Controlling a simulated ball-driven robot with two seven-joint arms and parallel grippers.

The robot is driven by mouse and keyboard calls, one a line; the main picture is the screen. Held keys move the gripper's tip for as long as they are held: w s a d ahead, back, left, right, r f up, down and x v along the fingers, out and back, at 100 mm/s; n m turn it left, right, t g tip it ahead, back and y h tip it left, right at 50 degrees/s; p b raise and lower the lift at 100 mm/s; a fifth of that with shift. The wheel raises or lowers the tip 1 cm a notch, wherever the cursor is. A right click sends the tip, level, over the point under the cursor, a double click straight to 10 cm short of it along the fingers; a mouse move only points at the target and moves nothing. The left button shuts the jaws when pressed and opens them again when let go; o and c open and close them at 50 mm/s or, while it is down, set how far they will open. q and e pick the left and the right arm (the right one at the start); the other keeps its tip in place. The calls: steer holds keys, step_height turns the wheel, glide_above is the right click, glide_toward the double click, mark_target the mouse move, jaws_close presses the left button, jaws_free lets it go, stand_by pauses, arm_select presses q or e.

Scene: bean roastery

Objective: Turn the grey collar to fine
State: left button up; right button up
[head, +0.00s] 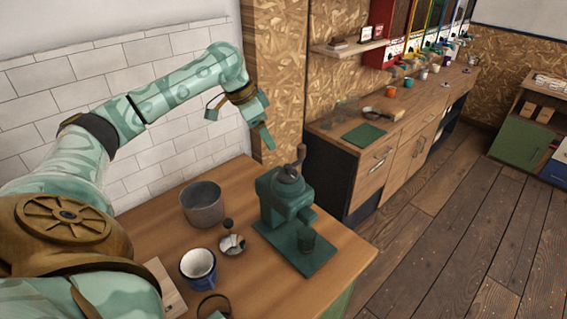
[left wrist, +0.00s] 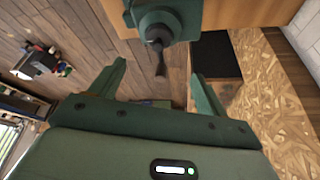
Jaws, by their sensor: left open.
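The green grinder (head: 287,208) stands on a green base on the wooden table. A dark grey collar (head: 289,175) sits on its top, under a crank with a brown knob. The setting marks on the collar are too small to read. My left gripper (head: 257,123) is open and empty, above and to the left of the grinder top, apart from it. In the left wrist view, the grinder (left wrist: 165,16) and its dark crank show beyond the open fingers of my left gripper (left wrist: 158,72). My right gripper is not in view.
A grey pot (head: 202,205), a blue mug (head: 198,268) and a small metal dish (head: 232,245) stand left of the grinder. A small green cup (head: 306,240) stands on the grinder base. A corkboard-like wall (head: 277,75) rises behind the table.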

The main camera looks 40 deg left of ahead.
mark_target(287, 173)
arm_select(q)
steer(key=b+x, duration=0.1)
steer(key=x, duration=1.2)
steer(key=shift+d+f+b, duration=0.15)
steer(key=shift+b, duration=0.25)
steer(key=shift+w+d+f, duration=0.1)
steer(key=shift+f, duration=0.25)
steer(key=shift+w+f, duration=0.15)
steer(key=shift+f, duration=0.2)
steer(key=c, duration=1)
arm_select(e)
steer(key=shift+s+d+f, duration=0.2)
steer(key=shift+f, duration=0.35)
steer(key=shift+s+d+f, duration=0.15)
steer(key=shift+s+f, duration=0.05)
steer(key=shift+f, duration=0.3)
